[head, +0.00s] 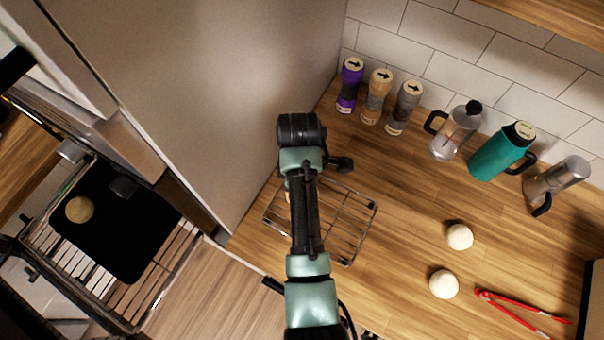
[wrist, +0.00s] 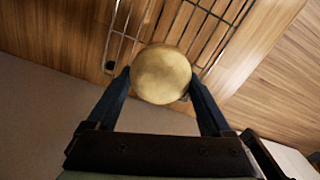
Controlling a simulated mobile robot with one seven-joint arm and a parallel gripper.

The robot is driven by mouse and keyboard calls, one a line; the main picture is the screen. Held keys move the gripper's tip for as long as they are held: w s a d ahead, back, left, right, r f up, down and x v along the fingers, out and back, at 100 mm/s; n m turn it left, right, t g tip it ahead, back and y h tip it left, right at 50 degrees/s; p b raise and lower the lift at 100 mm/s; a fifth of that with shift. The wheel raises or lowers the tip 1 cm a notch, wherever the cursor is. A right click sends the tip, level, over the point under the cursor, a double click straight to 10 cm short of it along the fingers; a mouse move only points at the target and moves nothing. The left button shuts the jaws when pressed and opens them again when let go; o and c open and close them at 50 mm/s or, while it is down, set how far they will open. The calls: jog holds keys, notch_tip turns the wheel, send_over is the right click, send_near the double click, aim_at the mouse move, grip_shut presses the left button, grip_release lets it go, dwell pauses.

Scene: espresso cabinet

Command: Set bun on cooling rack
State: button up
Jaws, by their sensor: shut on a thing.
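A round golden-brown bun (wrist: 160,73) is between the two fingers of my gripper (wrist: 160,80) in the wrist view, and the gripper is shut on it. The wire cooling rack (head: 350,258) lies on the wooden counter in the head view, partly covered by my arm. In the wrist view the rack (wrist: 205,38) shows behind the bun, which overlaps its near edge in the picture. I cannot tell whether the bun touches the rack. In the head view my arm hides the gripper's fingers and most or all of the held bun.
Another bun (head: 80,209) lies on a black tray (head: 125,235) at left. Two pale dough balls (head: 459,237) (head: 444,284) and red tongs (head: 520,308) lie right of the rack. Several shakers and pots line the tiled wall. A tall grey panel (head: 200,90) stands left of the rack.

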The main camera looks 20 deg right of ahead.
jog(key=shift+f, duration=1.95)
jog(key=shift+f, duration=0.15)
jog(key=o, duration=1.1)
notch_tip(320, 180, up, 12)
jog(key=shift+r, duration=0.2)
